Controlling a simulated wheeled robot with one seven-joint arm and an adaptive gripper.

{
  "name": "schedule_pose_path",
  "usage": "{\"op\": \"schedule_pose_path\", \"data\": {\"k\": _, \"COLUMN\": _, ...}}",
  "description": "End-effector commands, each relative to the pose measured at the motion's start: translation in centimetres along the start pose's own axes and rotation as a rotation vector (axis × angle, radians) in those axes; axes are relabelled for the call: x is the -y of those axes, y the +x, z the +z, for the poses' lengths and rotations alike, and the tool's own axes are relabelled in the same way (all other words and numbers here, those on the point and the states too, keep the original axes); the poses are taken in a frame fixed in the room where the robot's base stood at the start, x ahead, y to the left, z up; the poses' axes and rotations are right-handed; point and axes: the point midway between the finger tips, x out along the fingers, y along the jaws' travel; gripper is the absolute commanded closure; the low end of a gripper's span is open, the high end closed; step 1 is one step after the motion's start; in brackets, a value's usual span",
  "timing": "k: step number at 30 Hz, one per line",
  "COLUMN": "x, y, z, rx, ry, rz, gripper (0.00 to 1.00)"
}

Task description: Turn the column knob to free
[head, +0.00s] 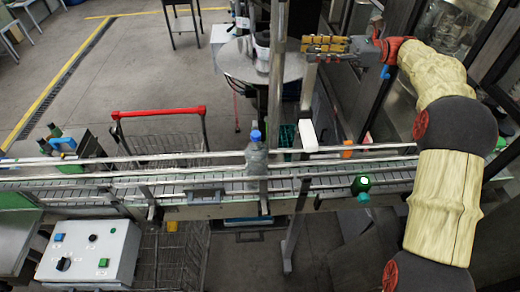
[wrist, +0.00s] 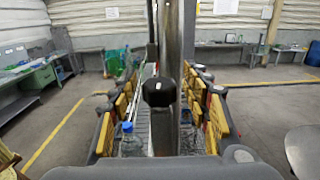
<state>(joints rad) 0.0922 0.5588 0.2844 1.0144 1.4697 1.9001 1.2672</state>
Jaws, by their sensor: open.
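The column knob (wrist: 158,92) is a black faceted knob on the grey upright column (wrist: 180,60), in the middle of the wrist view. In the head view the column (head: 278,75) rises left of my gripper (head: 326,45); I cannot make out the knob there. My gripper's yellow-padded fingers (wrist: 162,84) are open, one on each side of the knob in the wrist view, with visible gaps. I cannot tell whether the fingertips reach as deep as the knob. No marking for the knob's position is readable.
A conveyor (head: 340,178) with rails runs below, carrying a clear bottle (head: 256,160) with a blue cap. A round table (head: 240,65) stands behind the column. A control box (head: 88,250) is at lower left, a red-handled cart (head: 160,113) behind the conveyor. Open floor lies at upper left.

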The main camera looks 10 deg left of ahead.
Motion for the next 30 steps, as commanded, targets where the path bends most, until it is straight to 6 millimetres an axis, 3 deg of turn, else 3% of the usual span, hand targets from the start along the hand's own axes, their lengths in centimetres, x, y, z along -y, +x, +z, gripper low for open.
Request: {"op": "schedule_pose_path", "data": {"k": 30, "x": -0.12, "y": 0.05, "z": -0.49, "rx": -0.001, "ry": -0.002, "rz": -0.337, "gripper": 0.52}}
